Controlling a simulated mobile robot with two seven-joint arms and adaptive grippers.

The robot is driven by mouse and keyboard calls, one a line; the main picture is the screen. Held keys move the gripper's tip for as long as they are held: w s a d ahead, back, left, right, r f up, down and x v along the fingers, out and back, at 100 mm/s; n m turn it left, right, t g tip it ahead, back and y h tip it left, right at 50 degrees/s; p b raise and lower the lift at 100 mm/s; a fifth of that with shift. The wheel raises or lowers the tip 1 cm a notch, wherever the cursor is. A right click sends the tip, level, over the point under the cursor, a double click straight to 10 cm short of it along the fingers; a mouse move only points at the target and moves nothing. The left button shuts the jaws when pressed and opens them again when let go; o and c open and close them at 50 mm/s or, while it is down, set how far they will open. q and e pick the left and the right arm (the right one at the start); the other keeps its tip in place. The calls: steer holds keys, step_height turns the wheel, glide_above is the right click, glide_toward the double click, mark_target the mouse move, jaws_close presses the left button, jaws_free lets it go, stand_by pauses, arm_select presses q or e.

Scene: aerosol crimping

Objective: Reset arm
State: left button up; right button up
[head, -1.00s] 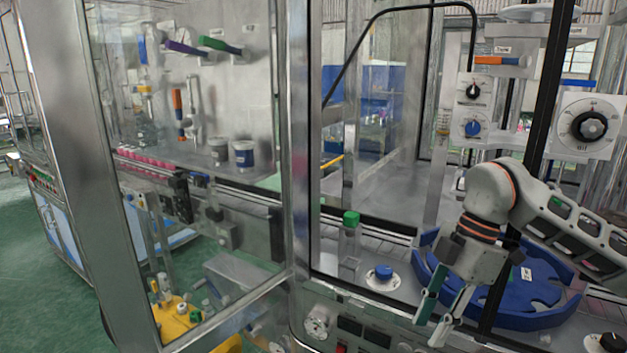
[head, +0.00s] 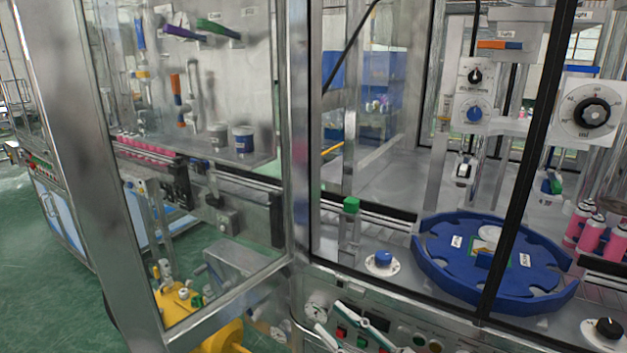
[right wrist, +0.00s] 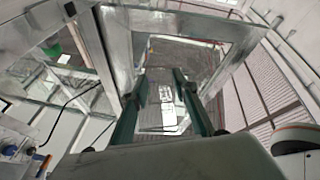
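My right gripper (head: 350,333) shows at the bottom edge of the head view, in front of the machine's control panel. Only its pale fingers show there, spread apart; the rest of the arm is below the frame. In the right wrist view the two green fingers of my right gripper (right wrist: 165,90) stand apart with nothing between them, so it is open and empty. My left gripper is in neither view.
The blue star wheel (head: 450,268) lies uncovered inside the machine, with pink cans (head: 590,232) at its right. A metal frame post (head: 299,150) and black bar (head: 527,170) stand at the machine's front. A blue knob (head: 383,259) sits on the deck.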

steer(key=d+f+m+t+h, duration=0.3)
steer(key=d+f+m+h, duration=0.3)
steer(key=f+h, duration=0.3)
steer(key=s+d+f+m+g+h, duration=0.1)
steer(key=s+d+f+g+h, duration=0.1)
steer(key=s+f, duration=0.3)
steer(key=s+d+f+m+g+h, duration=0.1)
steer(key=s+d+f, duration=0.3)
steer(key=f, duration=0.7)
steer(key=s+d+f+m+g+h, duration=0.2)
steer(key=s+d+f+h, duration=0.1)
steer(key=f, duration=0.5)
steer(key=s+d, duration=0.1)
steer(key=s, duration=0.1)
steer(key=shift+s+f+g, duration=0.3)
steer(key=shift+s+g, duration=0.05)
steer(key=shift+g, duration=0.05)
